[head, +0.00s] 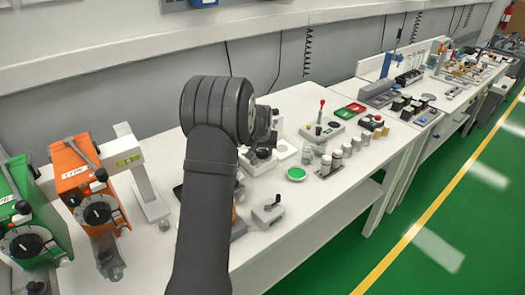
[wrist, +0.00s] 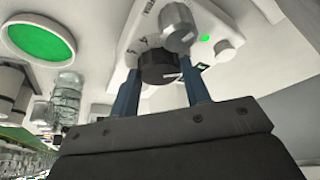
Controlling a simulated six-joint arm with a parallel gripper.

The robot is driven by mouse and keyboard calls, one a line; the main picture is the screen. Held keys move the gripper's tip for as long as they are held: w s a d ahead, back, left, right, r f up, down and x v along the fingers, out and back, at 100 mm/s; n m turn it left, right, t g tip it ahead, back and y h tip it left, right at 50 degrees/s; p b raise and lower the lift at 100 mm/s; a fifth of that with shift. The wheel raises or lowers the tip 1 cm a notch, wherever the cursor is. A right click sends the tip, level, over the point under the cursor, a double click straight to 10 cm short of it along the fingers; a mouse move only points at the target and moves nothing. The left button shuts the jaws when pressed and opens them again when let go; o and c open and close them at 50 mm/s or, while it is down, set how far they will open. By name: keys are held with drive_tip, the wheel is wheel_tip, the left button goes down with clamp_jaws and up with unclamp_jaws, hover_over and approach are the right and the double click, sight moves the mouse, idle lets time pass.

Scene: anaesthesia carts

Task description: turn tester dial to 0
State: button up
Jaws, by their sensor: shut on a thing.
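In the wrist view, the tester is a white panel (wrist: 208,18) with a grey knob (wrist: 175,27), a black dial (wrist: 160,68) and a small green light. My gripper (wrist: 160,80) has its two blue fingers on either side of the black dial, shut on it. Part of the dial's edge and its markings are hidden or too small to read, so its setting cannot be told. In the head view my arm covers much of this spot, and the fingertips cannot be made out.
A green dish (head: 296,173) and a glass jar (head: 307,153) stand to the right of my arm. An orange vaporizer (head: 75,165) and a green one (head: 25,200) stand at the left. A lever box (head: 322,130) stands farther back.

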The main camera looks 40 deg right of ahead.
drive_tip(key=shift+m, duration=0.7)
drive_tip(key=shift+g, duration=0.3)
drive_tip(key=o, duration=1)
drive_tip(key=v, duration=1.7)
drive_tip(key=shift+s+a, duration=0.15)
drive_tip(key=shift+a, duration=0.25)
drive_tip(key=shift+r, duration=0.1)
